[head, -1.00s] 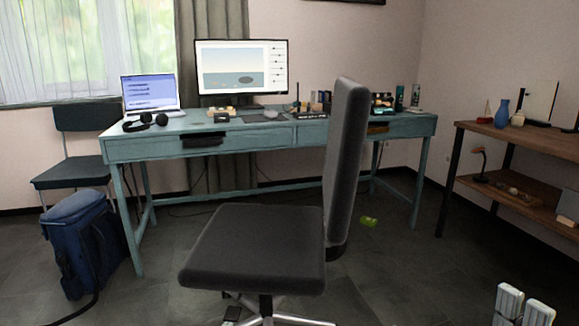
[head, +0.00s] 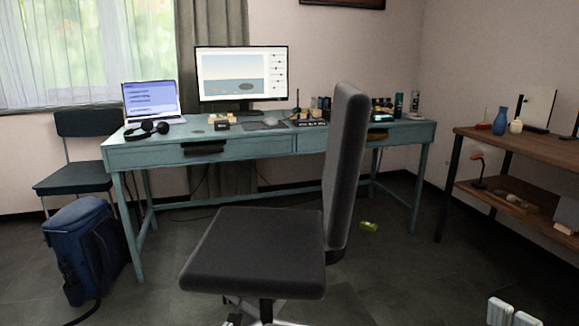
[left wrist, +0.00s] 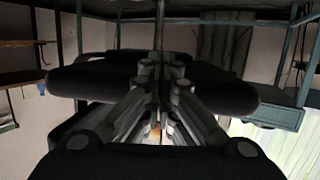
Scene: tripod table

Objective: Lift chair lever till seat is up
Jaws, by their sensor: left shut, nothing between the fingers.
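The dark grey office chair stands in the middle of the head view, with its seat (head: 255,250) level and its tall backrest (head: 345,170) on the right. The seat also shows in the left wrist view (left wrist: 90,82) as a dark slab behind the fingers, with the picture upside down. My left gripper (left wrist: 160,68) is shut and empty close to the seat. I cannot make out the lever in either view, nor whether the fingers touch the chair.
A teal desk (head: 245,150) with a monitor (head: 241,73) and laptop (head: 151,99) stands behind the chair. A blue backpack (head: 80,250) and another chair (head: 75,180) are at left. A wooden shelf (head: 500,150) is at right. Floor right of the chair is mostly clear.

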